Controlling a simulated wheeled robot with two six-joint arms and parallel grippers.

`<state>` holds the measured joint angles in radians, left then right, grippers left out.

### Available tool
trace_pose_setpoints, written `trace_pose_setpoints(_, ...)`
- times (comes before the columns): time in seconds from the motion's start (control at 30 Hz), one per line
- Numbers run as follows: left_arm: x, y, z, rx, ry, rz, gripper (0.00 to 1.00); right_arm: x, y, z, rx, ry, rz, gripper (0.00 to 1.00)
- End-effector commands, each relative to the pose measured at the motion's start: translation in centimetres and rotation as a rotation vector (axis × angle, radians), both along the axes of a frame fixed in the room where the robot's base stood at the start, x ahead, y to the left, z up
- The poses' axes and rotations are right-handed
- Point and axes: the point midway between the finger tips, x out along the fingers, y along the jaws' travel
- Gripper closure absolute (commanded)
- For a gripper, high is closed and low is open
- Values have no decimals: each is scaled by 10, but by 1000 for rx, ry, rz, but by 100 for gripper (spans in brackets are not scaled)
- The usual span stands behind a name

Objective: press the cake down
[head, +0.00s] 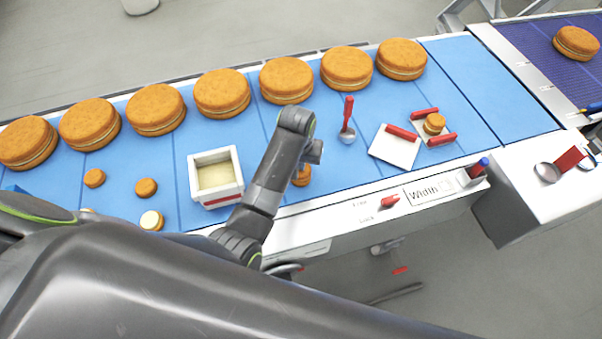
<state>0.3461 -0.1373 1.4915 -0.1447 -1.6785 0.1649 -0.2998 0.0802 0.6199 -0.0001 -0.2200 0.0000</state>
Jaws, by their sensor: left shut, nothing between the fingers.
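A small round brown cake (302,176) sits on the blue belt near its front edge, partly hidden behind my left arm. My left gripper (308,160) points down just over this cake. It is shut with nothing in it. Its fingertips are mostly hidden, so I cannot tell whether they touch the cake. Another small cake (434,122) sits on a light plate with red handles further right. My right gripper is not in view.
A row of large filled cakes (222,92) lines the back of the belt (462,75). A white tub of cream (214,178) stands left of my arm. Small rounds (146,187) lie further left. A red-handled spoon (347,125) and a white red-handled board (394,148) lie right.

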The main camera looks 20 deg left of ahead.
Motion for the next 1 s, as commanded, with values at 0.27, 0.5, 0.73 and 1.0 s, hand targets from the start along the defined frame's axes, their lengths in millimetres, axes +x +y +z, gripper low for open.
trace_pose_setpoints(0.27,-1,0,-1,1,3,0,100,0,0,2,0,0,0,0)
trace_pose_setpoints(0.5,-1,0,-1,1,3,0,100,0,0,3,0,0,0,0)
trace_pose_setpoints(0.73,-1,0,-1,1,3,0,100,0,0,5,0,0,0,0)
trace_pose_setpoints(1.0,-1,0,-2,1,2,0,100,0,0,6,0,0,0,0)
